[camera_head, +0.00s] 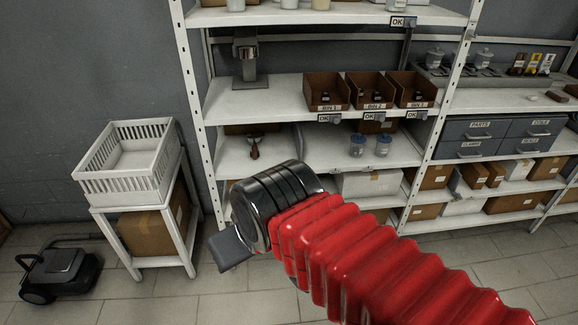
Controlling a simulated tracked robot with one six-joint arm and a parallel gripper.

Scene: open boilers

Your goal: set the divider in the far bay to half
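My arm in its red sleeve reaches in from the lower right and ends in a black cuff. A grey block at its end, part of my gripper (231,250), points down and left over the floor. Its two fingers cannot be told apart, and no held thing shows. Shelving bays stand behind: the nearer one has a middle shelf (262,106), and another bay (490,100) lies to the right. I cannot make out for certain which bay is the far one or which part is the divider. My gripper is in front of the shelving, apart from it.
Brown bins (327,92) labelled BIN stand on the middle shelf. Grey drawers (497,138) are in the right bay. A white basket (127,160) sits on a stand at left. A black machine (62,272) is on the floor. Bare floor lies between stand and arm.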

